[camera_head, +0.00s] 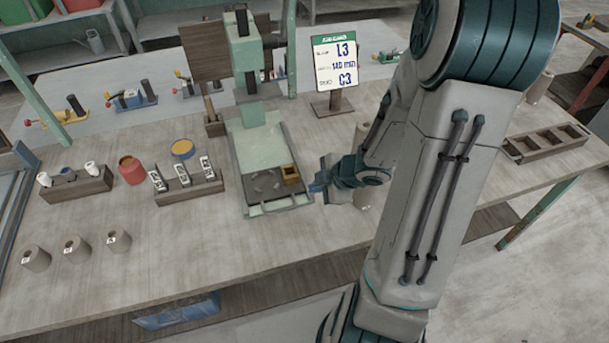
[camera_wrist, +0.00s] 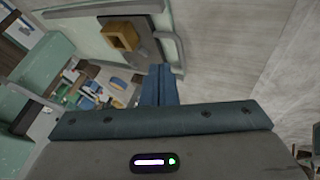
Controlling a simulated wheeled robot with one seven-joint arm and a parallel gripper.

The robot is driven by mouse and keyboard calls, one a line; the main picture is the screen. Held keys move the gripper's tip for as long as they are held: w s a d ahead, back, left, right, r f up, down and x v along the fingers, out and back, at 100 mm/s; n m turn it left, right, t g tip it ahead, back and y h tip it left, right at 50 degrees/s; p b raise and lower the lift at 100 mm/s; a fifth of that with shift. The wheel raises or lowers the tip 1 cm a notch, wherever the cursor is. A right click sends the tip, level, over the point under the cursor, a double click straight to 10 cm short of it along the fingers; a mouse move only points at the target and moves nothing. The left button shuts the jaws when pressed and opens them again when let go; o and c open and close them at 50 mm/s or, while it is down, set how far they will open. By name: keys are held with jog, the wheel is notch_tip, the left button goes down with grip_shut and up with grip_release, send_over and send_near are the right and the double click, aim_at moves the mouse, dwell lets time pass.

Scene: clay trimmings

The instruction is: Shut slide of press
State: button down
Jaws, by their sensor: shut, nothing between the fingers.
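The green press (camera_head: 247,50) stands on the workbench in the head view. Its slide (camera_head: 262,187), a tray with a front handle bar (camera_head: 278,207), lies out in front of the press column. A small wooden block with a hole (camera_head: 290,174) sits on the slide's right part, with grey scraps beside it. The wrist view also shows the block (camera_wrist: 120,37) and the slide's handle (camera_wrist: 181,40). My gripper (camera_head: 314,188) is just right of the slide's front corner. In the wrist view its blue fingers (camera_wrist: 159,84) are together and empty, close to the handle end; contact cannot be told.
A sign stand (camera_head: 335,63) stands behind my gripper. Left of the press are a rack of stamps (camera_head: 186,193), a red cup (camera_head: 132,170) and a yellow-topped jar (camera_head: 182,149). A compartment tray (camera_head: 547,143) lies far right. Bench room in front of the slide is clear.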

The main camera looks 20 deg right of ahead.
aim_at(288, 186)
jog(key=b+x, duration=0.4)
jog(key=x, duration=0.5)
jog(key=shift+s+f, duration=0.1)
jog(key=shift+f, duration=0.1)
jog(key=w+p, duration=0.1)
jog(key=w, duration=0.2)
jog(key=shift+w+r, duration=0.1)
jog(key=shift+r, duration=0.1)
jog(key=shift+w+f, duration=0.1)
jog(key=shift+w, duration=0.45)
